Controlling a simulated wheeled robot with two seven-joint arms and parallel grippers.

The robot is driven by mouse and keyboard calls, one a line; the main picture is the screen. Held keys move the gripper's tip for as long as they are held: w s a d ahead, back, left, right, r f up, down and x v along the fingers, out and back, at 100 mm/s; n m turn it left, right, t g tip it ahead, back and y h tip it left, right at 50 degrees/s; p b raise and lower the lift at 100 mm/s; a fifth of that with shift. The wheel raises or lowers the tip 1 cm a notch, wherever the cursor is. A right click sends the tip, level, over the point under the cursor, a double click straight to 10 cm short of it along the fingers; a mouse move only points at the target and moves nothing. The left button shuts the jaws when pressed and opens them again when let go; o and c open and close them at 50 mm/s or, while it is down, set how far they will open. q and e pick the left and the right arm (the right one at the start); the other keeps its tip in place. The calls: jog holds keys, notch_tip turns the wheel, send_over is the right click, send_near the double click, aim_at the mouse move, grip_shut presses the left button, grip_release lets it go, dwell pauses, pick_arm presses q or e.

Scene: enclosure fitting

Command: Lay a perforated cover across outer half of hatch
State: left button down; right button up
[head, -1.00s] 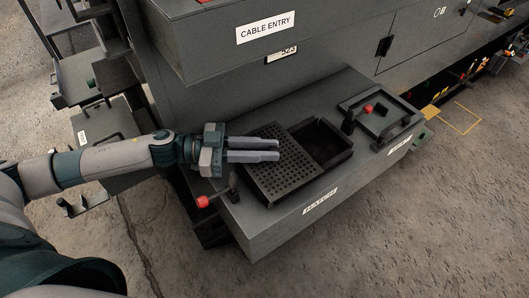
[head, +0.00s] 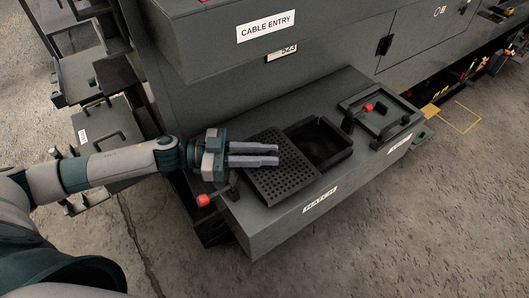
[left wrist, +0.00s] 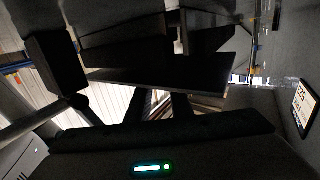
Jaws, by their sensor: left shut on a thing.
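The dark perforated cover (head: 285,183) is at the left part of the hatch box top (head: 345,83), beside the black rectangular opening (head: 322,143). Its right edge meets or slightly overlaps the opening's left side; the right part of the opening is uncovered. My left gripper (head: 278,155) comes in from the left, shut on the cover near its upper left part; the exact grip is hard to see. In the left wrist view, a dark flat plate (left wrist: 165,72), probably the cover, lies across the fingers. I cannot tell whether the cover rests flat. My right gripper is not in view.
A red-knobbed lever (head: 203,200) stands at the box's left end, below my left wrist. A framed panel (head: 380,120) with handles and a red knob is at the right end. The CABLE ENTRY housing (head: 200,50) overhangs behind.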

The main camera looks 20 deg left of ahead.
pick_arm(q)
jog(key=shift+s+f, duration=0.1)
jog(key=shift+f, duration=0.1)
jog(key=c, duration=1.6)
grip_release()
jog(key=shift+f, duration=0.1)
jog(key=shift+d+f, duration=0.1)
